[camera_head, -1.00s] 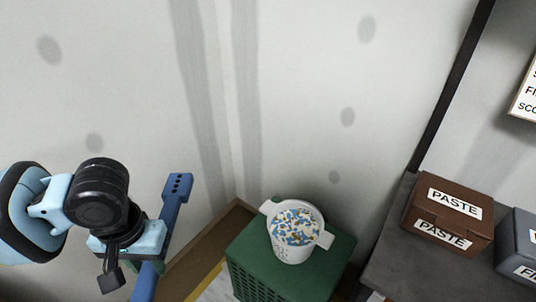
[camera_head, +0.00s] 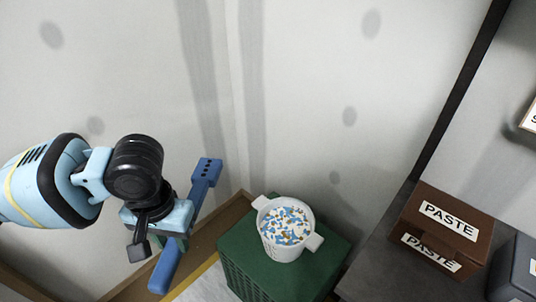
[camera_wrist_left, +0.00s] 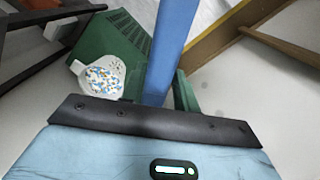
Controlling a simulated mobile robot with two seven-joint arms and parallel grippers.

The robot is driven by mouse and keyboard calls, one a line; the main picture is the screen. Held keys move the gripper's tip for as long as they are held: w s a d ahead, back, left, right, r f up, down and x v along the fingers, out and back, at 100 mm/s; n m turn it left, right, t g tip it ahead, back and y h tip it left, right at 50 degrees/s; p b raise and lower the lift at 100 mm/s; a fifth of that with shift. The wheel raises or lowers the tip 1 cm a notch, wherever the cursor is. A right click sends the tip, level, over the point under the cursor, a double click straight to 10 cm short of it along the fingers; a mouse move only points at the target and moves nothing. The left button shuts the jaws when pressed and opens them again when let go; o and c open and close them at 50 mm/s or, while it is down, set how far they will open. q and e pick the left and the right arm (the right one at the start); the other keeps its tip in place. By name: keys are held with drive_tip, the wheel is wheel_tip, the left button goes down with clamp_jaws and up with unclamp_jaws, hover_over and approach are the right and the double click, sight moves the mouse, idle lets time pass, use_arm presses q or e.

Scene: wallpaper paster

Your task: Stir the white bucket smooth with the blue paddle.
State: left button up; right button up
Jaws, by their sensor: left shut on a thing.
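The white bucket (camera_head: 281,252) stands upright on a green crate, with a handle lug on each side. Its contents are speckled blue, white and brown, with separate bits visible. My left gripper (camera_head: 176,230) is shut on the blue paddle (camera_head: 167,268), left of the bucket and apart from it. The paddle slants, with its holed end at the upper right and its other end at the lower left. In the left wrist view the paddle (camera_wrist_left: 172,45) runs up past the right side of the bucket (camera_wrist_left: 86,83). My right gripper is not in view.
The green crate (camera_head: 262,286) sits near the wall corner. A dark table (camera_head: 378,262) on the right holds a brown PASTE box (camera_head: 440,225) and a grey box (camera_head: 515,270). A wooden skirting strip (camera_head: 232,212) runs along the wall. The space above the bucket is clear.

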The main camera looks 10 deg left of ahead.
use_arm(q)
drive_tip(key=w+d+f+m+t+y+b, duration=0.1)
drive_tip(key=w+d+f+m+y, duration=0.15)
drive_tip(key=w+m, duration=0.3)
drive_tip(key=w+d+f+m+y+b, duration=0.1)
drive_tip(key=w+m+y, duration=0.2)
drive_tip(key=w+m, duration=0.25)
drive_tip(key=w+d+f+m+t+y, duration=0.1)
drive_tip(key=w+d+f+m+y, duration=0.15)
drive_tip(key=w+m, duration=0.3)
drive_tip(key=w+d+r+m+t+h+b, duration=0.3)
drive_tip(key=w+d+r+m+t, duration=0.2)
drive_tip(key=w+d+m+t, duration=0.5)
wheel_tip(320, 180, down, 14)
drive_tip(key=a+m+t+b, duration=0.1)
drive_tip(key=a+t+b, duration=0.1)
drive_tip(key=b, duration=0.5)
drive_tip(key=shift+w+f+t, duration=0.15)
drive_tip(key=shift+w+t, duration=0.05)
drive_tip(key=shift+t, duration=0.3)
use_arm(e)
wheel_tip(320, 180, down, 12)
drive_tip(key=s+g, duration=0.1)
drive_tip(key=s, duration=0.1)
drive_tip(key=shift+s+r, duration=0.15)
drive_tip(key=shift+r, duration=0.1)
use_arm(q)
drive_tip(key=shift+d, duration=0.1)
